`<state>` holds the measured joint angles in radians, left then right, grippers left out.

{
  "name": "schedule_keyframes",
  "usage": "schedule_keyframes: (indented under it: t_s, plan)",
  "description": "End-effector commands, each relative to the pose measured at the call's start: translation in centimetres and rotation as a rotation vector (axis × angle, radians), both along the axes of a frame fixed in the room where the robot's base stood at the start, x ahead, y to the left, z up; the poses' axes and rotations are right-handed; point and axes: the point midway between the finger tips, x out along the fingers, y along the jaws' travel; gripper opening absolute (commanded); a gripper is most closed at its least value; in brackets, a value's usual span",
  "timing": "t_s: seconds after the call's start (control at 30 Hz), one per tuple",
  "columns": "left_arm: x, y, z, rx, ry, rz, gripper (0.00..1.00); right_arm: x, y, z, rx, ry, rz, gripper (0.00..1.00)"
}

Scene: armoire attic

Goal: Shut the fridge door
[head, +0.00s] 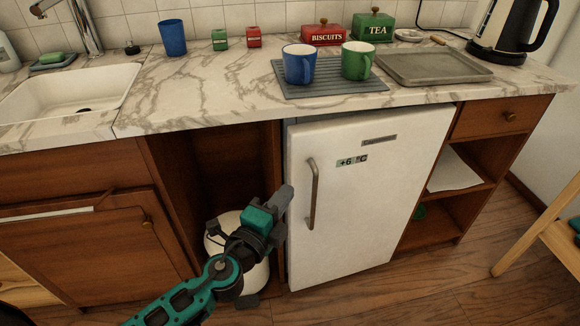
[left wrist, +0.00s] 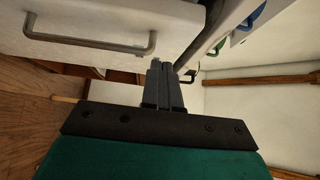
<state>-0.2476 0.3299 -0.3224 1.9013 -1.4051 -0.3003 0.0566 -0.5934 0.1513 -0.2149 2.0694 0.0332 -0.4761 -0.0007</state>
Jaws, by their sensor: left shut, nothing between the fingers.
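The white fridge door (head: 350,215) stands under the counter with its handle (head: 313,193) on the left side. It looks nearly flush with the cabinets; I cannot tell whether a small gap is left. My left gripper (head: 286,195) is shut and empty, with its fingertips beside the door's left edge, below the counter. I cannot tell whether they touch it. In the left wrist view the closed fingers (left wrist: 163,82) point towards the white door (left wrist: 100,12) and its handle (left wrist: 90,42). My right gripper is not in view.
An open dark cabinet space (head: 225,170) with a white cylinder (head: 255,275) lies left of the fridge. The counter (head: 215,85) above holds mugs, tins, a tray (head: 430,66) and a kettle (head: 510,30). Wooden floor (head: 420,285) in front of the fridge is clear.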

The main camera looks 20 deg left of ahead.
Motion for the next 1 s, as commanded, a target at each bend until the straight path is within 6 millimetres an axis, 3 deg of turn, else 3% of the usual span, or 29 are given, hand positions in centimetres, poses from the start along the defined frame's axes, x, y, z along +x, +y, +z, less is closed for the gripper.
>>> schedule_keyframes:
  t_s: [0.27,0.43,1.0]
  plan:
    - [5.1,-0.5,0.2,-0.001,-0.002,0.001,0.00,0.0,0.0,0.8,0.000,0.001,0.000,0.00]
    - [7.1,1.1,0.0,0.001,0.000,0.001,0.00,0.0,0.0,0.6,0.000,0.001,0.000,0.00]
    - [8.3,2.2,-0.1,-0.002,0.001,0.001,0.00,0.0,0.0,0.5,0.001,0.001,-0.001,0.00]
